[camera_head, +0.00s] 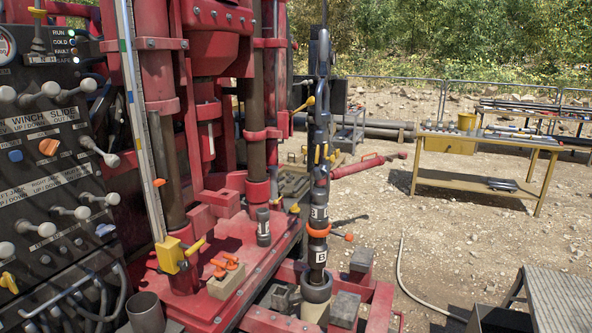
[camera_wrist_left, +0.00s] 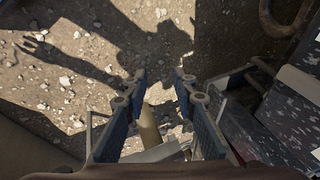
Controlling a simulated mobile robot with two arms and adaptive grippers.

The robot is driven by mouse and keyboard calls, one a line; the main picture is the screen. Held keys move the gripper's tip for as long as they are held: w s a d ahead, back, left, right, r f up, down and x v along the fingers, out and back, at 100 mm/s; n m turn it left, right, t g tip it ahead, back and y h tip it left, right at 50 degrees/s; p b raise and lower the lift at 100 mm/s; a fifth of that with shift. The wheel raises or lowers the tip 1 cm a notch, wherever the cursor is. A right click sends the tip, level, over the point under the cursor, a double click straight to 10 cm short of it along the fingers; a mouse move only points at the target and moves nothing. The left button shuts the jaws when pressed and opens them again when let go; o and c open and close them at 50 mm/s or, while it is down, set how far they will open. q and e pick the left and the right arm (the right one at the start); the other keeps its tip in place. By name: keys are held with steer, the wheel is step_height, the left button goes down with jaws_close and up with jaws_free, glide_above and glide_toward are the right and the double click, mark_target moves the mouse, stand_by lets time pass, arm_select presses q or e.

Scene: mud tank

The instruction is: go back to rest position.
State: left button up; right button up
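My left gripper (camera_wrist_left: 160,82) shows only in the left wrist view. Its two blue-grey fingers are apart, with bare gravel seen between the tips. A short tan cylindrical thing (camera_wrist_left: 149,126) shows between the fingers lower down; I cannot tell what it is or how far off it lies. Neither of my grippers shows in the head view, and my right gripper shows in no view.
A control panel (camera_head: 50,150) with levers stands close at left beside the red drill rig (camera_head: 215,245). A dark vertical pipe string (camera_head: 319,150) stands at centre. A yellow workbench (camera_head: 480,185) is at right. Open gravel (camera_head: 440,245) lies between them. A grey metal step (camera_head: 560,300) is near right.

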arm_select(q)
steer(key=s+f+n+g, duration=0.1)
steer(key=s+f, duration=0.3)
steer(key=s, duration=0.8)
steer(key=s+a+f+n+g+h, duration=0.1)
steer(key=s+f, duration=0.3)
steer(key=s, duration=0.8)
steer(key=s+a+f+n+g+h+b, duration=0.1)
steer(key=s+f, duration=0.3)
steer(key=s, duration=0.7)
steer(key=shift+s+f+n+g, duration=0.3)
steer(key=shift+s+f, duration=0.05)
steer(key=shift+s, duration=0.05)
